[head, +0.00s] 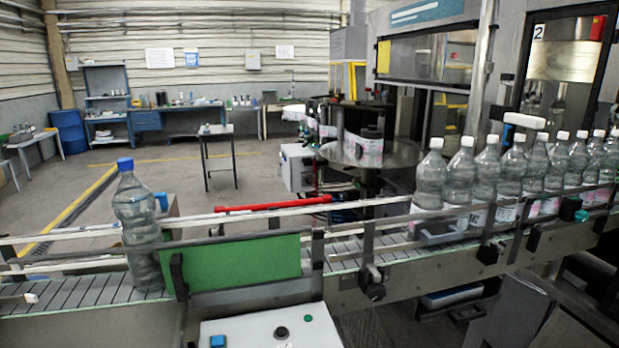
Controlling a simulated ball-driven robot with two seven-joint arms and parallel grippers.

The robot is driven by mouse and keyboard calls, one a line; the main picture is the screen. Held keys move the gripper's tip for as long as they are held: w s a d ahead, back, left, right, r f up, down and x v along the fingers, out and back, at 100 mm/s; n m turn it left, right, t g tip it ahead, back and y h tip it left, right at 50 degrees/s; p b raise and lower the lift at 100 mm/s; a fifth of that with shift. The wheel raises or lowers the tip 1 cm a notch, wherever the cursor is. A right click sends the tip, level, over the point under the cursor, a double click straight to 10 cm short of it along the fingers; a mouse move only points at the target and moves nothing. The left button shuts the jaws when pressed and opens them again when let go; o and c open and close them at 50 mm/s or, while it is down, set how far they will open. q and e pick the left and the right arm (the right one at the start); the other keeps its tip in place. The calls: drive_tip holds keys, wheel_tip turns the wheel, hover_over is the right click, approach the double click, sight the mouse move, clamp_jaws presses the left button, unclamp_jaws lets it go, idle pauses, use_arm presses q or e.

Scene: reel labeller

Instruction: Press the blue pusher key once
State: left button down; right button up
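A black round knob (281,332) and a small green button (308,318) are on the same box, to the right of the key. Neither of my grippers shows in this view, and nothing is seen touching the key.
A conveyor (85,294) with rails crosses behind the box. A blue-capped bottle (135,220) stands on it at left, beside a green panel (235,262). Several white-capped bottles (462,170) stand in a row at right. A red bar (272,204) lies beyond the conveyor.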

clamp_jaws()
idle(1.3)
